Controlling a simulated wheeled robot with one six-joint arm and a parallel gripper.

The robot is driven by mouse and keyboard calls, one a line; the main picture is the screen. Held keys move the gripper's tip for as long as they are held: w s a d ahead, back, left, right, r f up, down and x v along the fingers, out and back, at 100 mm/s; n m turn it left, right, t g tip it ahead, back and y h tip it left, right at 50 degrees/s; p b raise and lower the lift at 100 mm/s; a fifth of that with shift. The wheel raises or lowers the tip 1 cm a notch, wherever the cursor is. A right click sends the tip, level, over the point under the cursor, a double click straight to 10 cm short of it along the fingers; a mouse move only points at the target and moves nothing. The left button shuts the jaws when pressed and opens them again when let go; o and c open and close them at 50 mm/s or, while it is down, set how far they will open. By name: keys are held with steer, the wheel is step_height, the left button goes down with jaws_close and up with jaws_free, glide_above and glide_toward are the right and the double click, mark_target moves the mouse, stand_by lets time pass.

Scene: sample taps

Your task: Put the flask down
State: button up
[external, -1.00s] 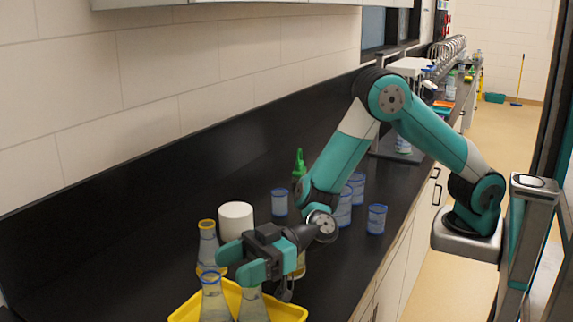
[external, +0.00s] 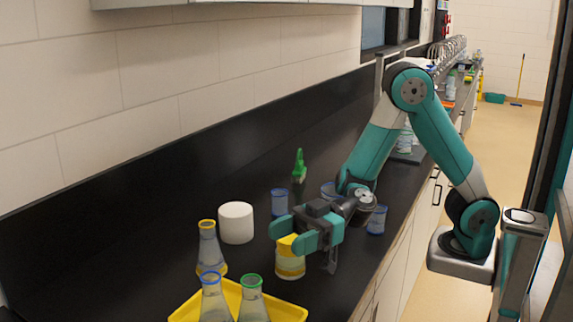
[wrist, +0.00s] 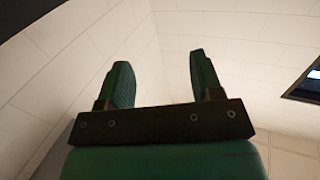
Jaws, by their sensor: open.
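A flask with a green rim (external: 252,300) and a flask with a blue rim (external: 213,300) stand upright at the yellow tray (external: 285,307) in the foreground; their bases are cut off by the picture's edge. A flask with a yellow rim (external: 209,250) stands upright behind the tray. My gripper (external: 292,236) is up and to the right of the green-rimmed flask, apart from it. It overlaps the top of a yellow-marked container (external: 290,266) in the picture. In the wrist view my gripper (wrist: 158,75) has its fingers apart, with only wall between them.
A white cylinder (external: 236,223) stands left of my gripper. Blue-rimmed beakers (external: 279,203) and a green-topped bottle (external: 300,168) stand farther back. The black counter (external: 110,240) is bare at the left.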

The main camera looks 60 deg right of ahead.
steer(key=shift+s+d, duration=0.1)
steer(key=shift+d, duration=0.15)
steer(key=shift+r, duration=0.1)
steer(key=s+d+f+m+g+h, duration=0.2)
steer(key=s+d+h, duration=0.4)
steer(key=d, duration=0.5)
steer(key=s+d+f+m+g+h, duration=0.2)
steer(key=s+d+m+g+h, duration=0.2)
steer(key=d, duration=0.7)
steer(key=shift+s+d+g+h, duration=0.15)
steer(key=shift+s+g+h, duration=0.35)
steer(key=shift+s+h, duration=0.65)
